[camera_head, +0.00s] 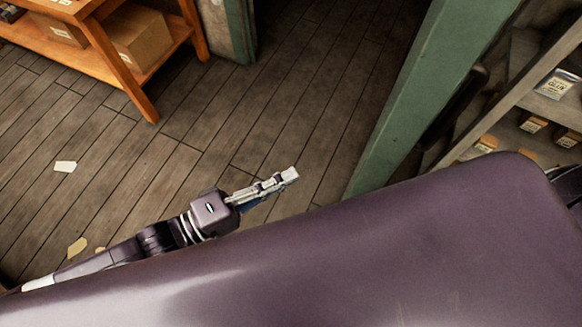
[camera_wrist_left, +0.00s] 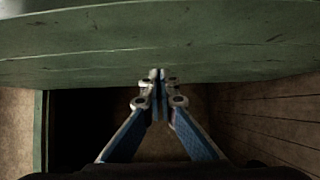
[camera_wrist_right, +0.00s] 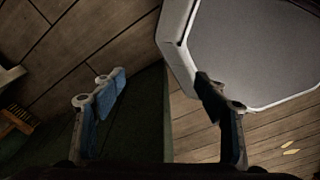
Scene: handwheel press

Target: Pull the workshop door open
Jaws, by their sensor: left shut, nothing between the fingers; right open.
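In the head view a green upright (camera_head: 415,90) slants down at the right of a gap in the wall. I cannot tell whether it is the workshop door's edge or its frame. No door handle shows. My left gripper (camera_head: 291,175) is shut and empty, over the plank floor to the left of this upright. In the left wrist view a broad green wooden surface (camera_wrist_left: 150,42) spans the top, just beyond the closed fingertips; contact cannot be told. My right gripper (camera_wrist_right: 160,88) is open and empty in the right wrist view, and hidden in the head view.
Another green post (camera_head: 239,30) stands at the top, with bare plank floor (camera_head: 310,90) between it and the slanted upright. An orange workbench (camera_head: 127,70) with cardboard boxes is at the upper left. Shelves (camera_head: 520,95) with small boxes are at the right. Paper scraps (camera_head: 65,167) lie on the floor.

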